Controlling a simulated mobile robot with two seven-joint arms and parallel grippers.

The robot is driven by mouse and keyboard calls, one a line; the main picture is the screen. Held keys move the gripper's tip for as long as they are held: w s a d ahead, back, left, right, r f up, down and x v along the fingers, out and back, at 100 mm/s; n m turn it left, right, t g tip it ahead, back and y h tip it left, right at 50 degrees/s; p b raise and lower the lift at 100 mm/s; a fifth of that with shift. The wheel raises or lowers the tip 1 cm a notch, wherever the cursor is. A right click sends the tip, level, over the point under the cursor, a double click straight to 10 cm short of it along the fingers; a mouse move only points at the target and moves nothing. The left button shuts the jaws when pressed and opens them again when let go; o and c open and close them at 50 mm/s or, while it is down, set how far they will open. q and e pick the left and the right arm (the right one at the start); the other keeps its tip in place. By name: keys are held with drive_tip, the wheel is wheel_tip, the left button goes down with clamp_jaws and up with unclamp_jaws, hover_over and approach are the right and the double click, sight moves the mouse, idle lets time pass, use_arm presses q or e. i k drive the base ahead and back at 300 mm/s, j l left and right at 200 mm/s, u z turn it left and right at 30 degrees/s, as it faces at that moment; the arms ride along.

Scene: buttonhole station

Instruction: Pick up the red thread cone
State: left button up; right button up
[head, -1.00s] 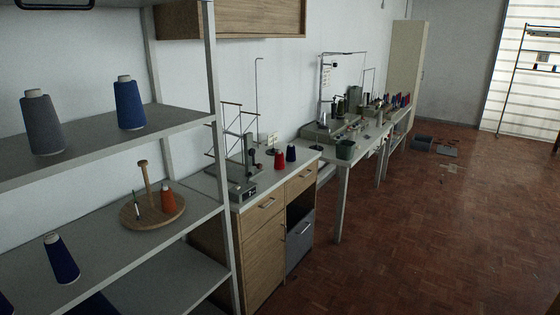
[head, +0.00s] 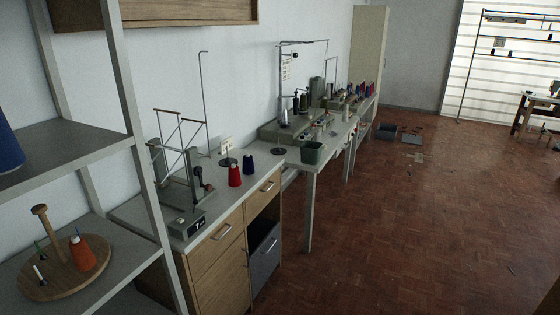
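The red thread cone (head: 234,175) stands upright on the light top of the wooden cabinet (head: 222,262), near its right end. A dark blue cone (head: 248,164) stands close beside it on the right. An orange-red cone (head: 82,253) stands on a round wooden stand on the shelf at the lower left; it is a different, more orange colour. Neither of my grippers shows in the head view.
A metal shelf rack (head: 128,140) stands close on the left. A grey winding machine (head: 186,222) sits on the cabinet left of the red cone. A table with machines and a dark green bin (head: 312,153) lies beyond. The parquet floor (head: 420,230) on the right is mostly clear.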

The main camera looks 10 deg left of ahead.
sight(234, 180)
drive_tip(key=i+l+z, duration=0.1)
drive_tip(key=i+z, duration=0.35)
drive_tip(key=i, duration=1.05)
drive_tip(key=i+u, duration=0.3)
drive_tip(key=u, duration=0.15)
drive_tip(key=i+l+u, duration=0.2)
drive_tip(key=u, duration=0.2)
drive_tip(key=i+l+u, duration=0.25)
drive_tip(key=i+u, duration=0.2)
drive_tip(key=k, duration=0.05)
